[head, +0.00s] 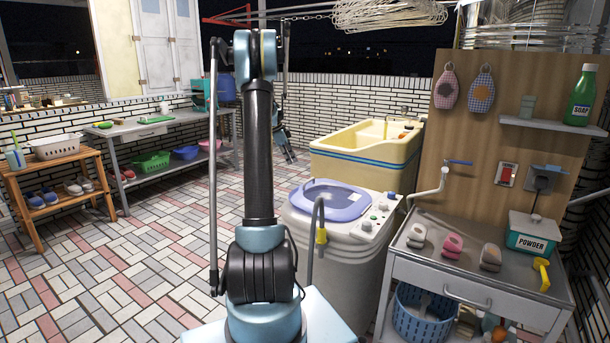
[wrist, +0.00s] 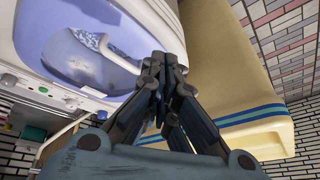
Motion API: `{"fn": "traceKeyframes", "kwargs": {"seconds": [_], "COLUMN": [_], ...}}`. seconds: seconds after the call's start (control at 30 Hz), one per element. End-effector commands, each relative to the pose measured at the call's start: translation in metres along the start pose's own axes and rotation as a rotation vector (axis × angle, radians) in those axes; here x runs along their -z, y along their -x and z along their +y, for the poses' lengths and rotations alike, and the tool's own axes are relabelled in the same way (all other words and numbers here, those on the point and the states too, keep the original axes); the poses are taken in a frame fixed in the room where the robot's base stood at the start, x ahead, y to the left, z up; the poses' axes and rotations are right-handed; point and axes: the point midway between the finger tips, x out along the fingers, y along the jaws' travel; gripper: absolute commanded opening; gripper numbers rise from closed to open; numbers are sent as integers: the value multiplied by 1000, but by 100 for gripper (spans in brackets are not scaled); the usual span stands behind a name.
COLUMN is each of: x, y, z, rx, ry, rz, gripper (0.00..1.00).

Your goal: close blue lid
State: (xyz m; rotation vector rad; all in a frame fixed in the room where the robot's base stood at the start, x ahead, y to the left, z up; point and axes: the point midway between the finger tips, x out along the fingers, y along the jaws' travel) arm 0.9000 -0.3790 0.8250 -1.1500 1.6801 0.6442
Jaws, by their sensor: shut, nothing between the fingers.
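The blue lid (head: 330,198) is a rounded violet-blue piece with a grey-blue middle, on top of the white washing machine (head: 345,250). The blue lid also shows in the wrist view (wrist: 42,30), upper left, around a see-through or open middle. I cannot tell how far it is open. My gripper (wrist: 163,60) is shut and empty in the wrist view, beside the machine's edge and apart from the lid as far as I can see. In the head view my gripper (head: 290,155) is small, behind the machine, and partly hidden by my arm.
A cream sink (head: 370,150) with a blue stripe stands behind the machine. A grey hose (head: 318,225) with a yellow end hangs at the machine's front. A metal cart (head: 480,265) is at right. Tiled floor (head: 150,260) is free at left.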

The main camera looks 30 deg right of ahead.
Motion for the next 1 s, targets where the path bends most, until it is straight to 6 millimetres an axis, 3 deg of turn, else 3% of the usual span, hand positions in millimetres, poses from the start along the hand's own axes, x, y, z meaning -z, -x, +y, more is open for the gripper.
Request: {"fn": "traceKeyframes", "kwargs": {"seconds": [0.3, 0.6, 0.83, 1.0], "x": [31, 45, 48, 50], "y": [31, 52, 52, 37], "z": [49, 87, 92, 84], "rx": [225, 346, 364, 363], "ry": [477, 828, 894, 892], "rz": [145, 309, 346, 346], "gripper": [0, 0, 0, 0]}}
